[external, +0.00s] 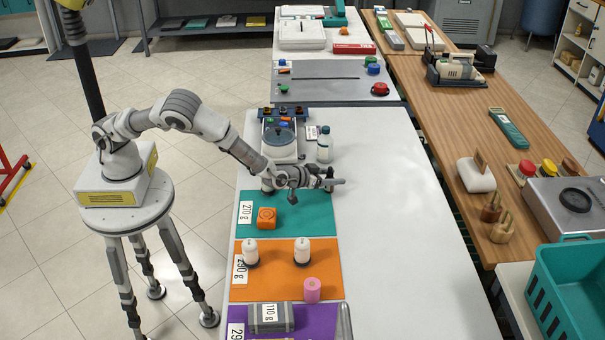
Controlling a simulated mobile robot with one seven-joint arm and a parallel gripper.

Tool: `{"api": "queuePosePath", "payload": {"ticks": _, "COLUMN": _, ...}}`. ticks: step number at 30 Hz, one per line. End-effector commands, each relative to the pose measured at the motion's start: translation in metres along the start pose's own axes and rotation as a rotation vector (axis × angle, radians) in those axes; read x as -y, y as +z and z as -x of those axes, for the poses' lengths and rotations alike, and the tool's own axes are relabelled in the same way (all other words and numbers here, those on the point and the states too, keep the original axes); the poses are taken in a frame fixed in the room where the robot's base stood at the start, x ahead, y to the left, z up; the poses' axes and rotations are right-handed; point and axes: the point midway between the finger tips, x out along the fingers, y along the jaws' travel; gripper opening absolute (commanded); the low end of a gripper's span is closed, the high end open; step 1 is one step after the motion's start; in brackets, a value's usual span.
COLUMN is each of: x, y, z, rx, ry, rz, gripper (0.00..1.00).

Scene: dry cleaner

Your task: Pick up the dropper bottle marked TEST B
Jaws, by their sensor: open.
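Two small white bottles, a left one (251,253) and a right one (302,251), stand upright on dark bases on the orange mat (275,282), nearer the camera than my gripper. No marking TEST B is readable on any bottle, so I cannot tell which one bears it.
An orange block (266,218) sits on the teal mat. A pink cylinder (312,290) stands on the orange mat, and a grey block (267,318) on the purple mat. A scale-like device (281,145) stands behind my wrist. The white table's right side (400,240) is clear.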

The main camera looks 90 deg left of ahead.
Motion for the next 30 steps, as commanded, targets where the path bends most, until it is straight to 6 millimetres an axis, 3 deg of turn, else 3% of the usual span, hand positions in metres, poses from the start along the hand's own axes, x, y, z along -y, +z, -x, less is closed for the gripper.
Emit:
{"api": "queuePosePath", "payload": {"ticks": 5, "x": 0.000, "y": 0.000, "z": -0.019, "rx": 0.000, "ry": -0.001, "rz": 0.000, "gripper": 0.63}}
{"api": "queuePosePath", "payload": {"ticks": 13, "x": 0.000, "y": 0.000, "z": -0.021, "rx": 0.000, "ry": 0.000, "rz": 0.000, "gripper": 0.63}}
{"api": "queuePosePath", "payload": {"ticks": 24, "x": 0.000, "y": 0.000, "z": -0.021, "rx": 0.001, "ry": 0.000, "rz": 0.000, "gripper": 0.00}}
{"api": "queuePosePath", "payload": {"ticks": 30, "x": 0.000, "y": 0.000, "z": -0.020, "rx": 0.000, "ry": 0.000, "rz": 0.000, "gripper": 0.00}}
